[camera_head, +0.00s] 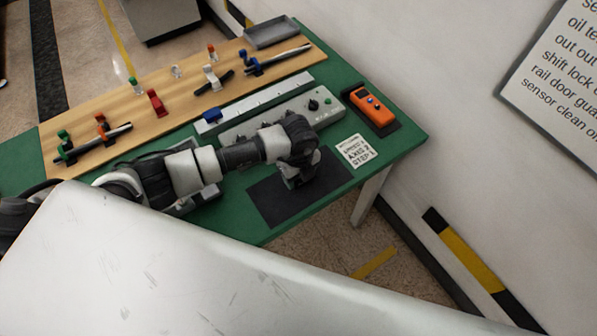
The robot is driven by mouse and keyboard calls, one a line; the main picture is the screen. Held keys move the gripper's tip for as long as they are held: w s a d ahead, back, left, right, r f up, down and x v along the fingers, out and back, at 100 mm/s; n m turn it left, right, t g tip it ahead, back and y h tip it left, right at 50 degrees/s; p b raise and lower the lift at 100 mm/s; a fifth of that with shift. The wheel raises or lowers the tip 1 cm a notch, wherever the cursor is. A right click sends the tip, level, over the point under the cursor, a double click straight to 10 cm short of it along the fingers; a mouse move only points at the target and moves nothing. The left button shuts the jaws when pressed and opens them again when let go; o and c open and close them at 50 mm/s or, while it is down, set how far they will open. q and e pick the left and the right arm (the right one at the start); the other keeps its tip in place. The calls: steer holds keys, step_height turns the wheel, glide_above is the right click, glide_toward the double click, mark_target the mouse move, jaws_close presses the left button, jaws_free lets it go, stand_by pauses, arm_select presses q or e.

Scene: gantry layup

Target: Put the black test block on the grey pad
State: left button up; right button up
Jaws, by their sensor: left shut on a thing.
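A dark grey pad (268,202) lies flat on the green table near its front edge. My left arm reaches in from the left, and its gripper (291,184) points down over the middle of this pad. The left gripper is shut on a dark thing, which I take for the black test block. The block is mostly hidden by the fingers and wrist. I cannot tell whether it touches the pad. My right gripper is out of view.
On the green table (408,135) are an orange device (371,105), a printed card (356,151) and a grey control box (300,113). A wooden board (130,115) with clamps and a grey tray (272,32) lie behind. A wall stands on the right.

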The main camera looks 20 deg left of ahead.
arm_select(q)
steer(key=shift+f, duration=0.2)
steer(key=o, duration=1)
steer(key=shift+c, duration=0.2)
step_height(320, 180, up, 12)
steer(key=b, duration=0.1)
steer(key=shift+r, duration=0.2)
